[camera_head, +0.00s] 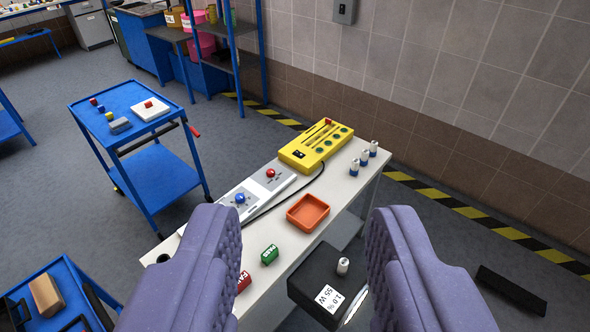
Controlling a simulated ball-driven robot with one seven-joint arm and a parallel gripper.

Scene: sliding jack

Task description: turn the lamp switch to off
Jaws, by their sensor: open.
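No part in view is clearly readable as the lamp switch. A white panel (256,187) with a blue knob (239,198) and a red knob (270,172) lies on the white table (345,184); its lettering is too small to read. A yellow box (317,145) behind it has a small black part (299,154), slots, a red piece and several green discs. A grey box (344,11) is fixed on the wall at the top. My gripper (308,220) is open and empty, its purple padded fingers in the foreground, apart from all of these. The left finger hides part of the table.
An orange tray (308,212), a green block (269,254), a red block (243,281) and several small cylinders (364,157) are on the table. A black labelled box (325,280) bears another cylinder. Blue carts (150,185) stand left. Floor right of the table is mostly clear.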

